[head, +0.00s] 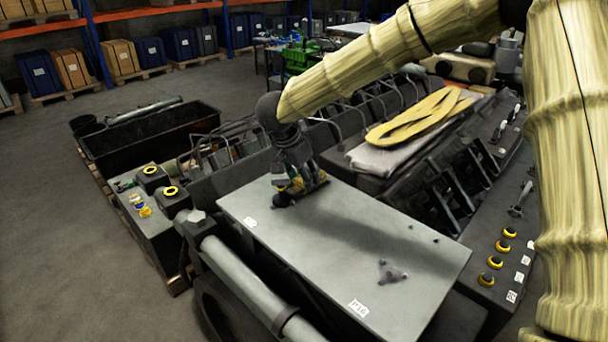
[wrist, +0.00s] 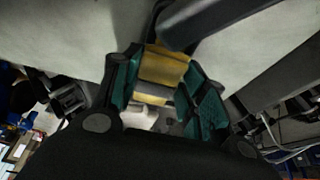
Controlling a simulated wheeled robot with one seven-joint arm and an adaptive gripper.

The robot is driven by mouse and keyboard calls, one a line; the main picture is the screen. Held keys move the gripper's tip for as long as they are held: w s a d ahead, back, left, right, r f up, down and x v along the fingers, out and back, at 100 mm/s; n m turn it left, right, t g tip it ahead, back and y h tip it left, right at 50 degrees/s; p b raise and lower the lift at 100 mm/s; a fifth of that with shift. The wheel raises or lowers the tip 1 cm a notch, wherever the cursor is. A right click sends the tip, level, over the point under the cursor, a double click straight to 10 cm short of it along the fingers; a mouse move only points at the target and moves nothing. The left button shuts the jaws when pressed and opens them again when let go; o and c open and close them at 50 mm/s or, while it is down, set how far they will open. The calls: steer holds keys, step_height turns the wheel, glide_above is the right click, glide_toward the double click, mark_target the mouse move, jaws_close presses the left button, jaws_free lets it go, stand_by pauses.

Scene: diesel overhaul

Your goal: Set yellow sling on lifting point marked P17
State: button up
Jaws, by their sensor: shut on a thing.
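My gripper (head: 290,186) is low over the far-left end of a grey flat plate (head: 340,235). In the wrist view its green-padded fingers (wrist: 165,92) are shut on the yellow sling (wrist: 165,66), a short yellow band. A bit of yellow also shows between the fingers in the head view. A dark rounded bar (wrist: 215,18) lies right by the sling's far end; I cannot tell whether they touch. A dark fitting (head: 281,201) shows under the gripper, partly hidden. The white label (head: 250,222) near it is too small to read.
A three-lobed dark fitting (head: 390,271) stands at the plate's near end beside another label (head: 358,307). A grey pipe (head: 250,285) runs along the plate's left side. Large yellow loops (head: 420,118) lie on a pale cover behind. A black bin (head: 150,135) stands at left.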

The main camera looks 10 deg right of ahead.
stand_by(0.3)
steer(key=o, duration=1.3)
steer(key=v, duration=1.2)
